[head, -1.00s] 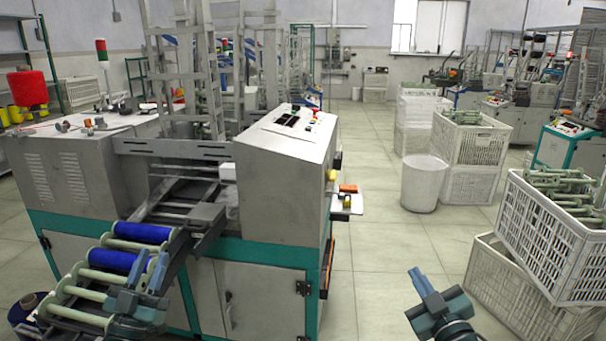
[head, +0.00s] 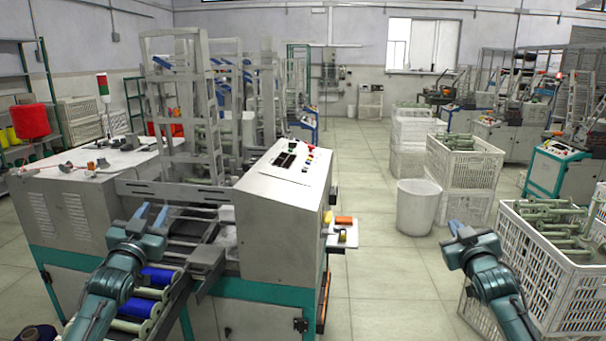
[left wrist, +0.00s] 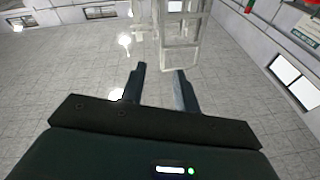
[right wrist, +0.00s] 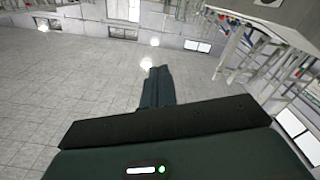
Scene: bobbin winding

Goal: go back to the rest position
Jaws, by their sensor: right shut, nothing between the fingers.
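My left gripper (head: 150,215) is raised in front of the winding machine, over its bobbin rack. Its two fingers stand apart with nothing between them, as the left wrist view (left wrist: 160,85) also shows. My right gripper (head: 455,228) is raised over the aisle, just left of the near white crate. Its fingers are together and empty in the right wrist view (right wrist: 158,75). On the rack, blue-wound bobbins (head: 140,305) lie beside pale bare ones, partly hidden by my left arm.
The winding machine (head: 280,210) fills the left and centre. A white crate of green bobbins (head: 560,290) stands at the right, close to my right arm. A white bin (head: 417,207) and stacked crates (head: 465,165) stand further back. The aisle floor between is clear.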

